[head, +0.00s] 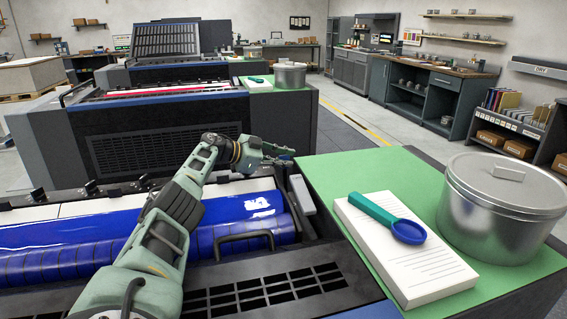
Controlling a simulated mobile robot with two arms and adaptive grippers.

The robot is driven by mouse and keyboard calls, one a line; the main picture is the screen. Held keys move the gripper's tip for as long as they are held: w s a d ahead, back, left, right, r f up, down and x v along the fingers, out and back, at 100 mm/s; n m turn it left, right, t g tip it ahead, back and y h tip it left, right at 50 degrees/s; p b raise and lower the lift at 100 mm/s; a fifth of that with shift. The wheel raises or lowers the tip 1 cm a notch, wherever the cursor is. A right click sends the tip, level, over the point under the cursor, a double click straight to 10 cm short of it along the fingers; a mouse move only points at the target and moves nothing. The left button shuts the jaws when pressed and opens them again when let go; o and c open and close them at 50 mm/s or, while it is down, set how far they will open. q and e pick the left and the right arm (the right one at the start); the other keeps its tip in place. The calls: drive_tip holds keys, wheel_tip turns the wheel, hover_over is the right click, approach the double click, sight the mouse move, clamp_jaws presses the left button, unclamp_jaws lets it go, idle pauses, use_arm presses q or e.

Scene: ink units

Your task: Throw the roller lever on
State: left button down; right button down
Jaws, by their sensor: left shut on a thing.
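My left arm reaches from the bottom left across the ink unit. Its gripper (286,156) is beyond the blue ink roller (150,228), by the right end of the unit. The gripper is shut on what appears to be the roller lever; its fingers and the dark machine parts behind hide the grip itself. A light grey bar (302,195), seemingly part of the lever, stands just below the fingertips at the roller's right end. Its exact tilt is hard to tell. The roller is coated in glossy blue ink. My right gripper is not in view.
A green-topped side table (330,172) stands to the right, bearing a white pad (410,262), a teal scoop with a blue bowl (385,214) and a lidded metal pot (500,215). A second unit with red ink (150,91) stands behind. The aisle floor (355,110) is clear.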

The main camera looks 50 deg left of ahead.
use_arm(q)
drive_tip(key=shift+a+f, duration=0.1)
drive_tip(key=shift+f, duration=0.2)
drive_tip(key=c, duration=1.8)
unclamp_jaws()
drive_tip(key=shift+w+f, duration=0.1)
drive_tip(key=shift+f, duration=0.1)
drive_tip(key=shift+c, duration=0.2)
drive_tip(key=shift+r, duration=0.1)
drive_tip(key=shift+v, duration=6)
drive_tip(key=shift+r, duration=0.1)
drive_tip(key=shift+a, duration=0.1)
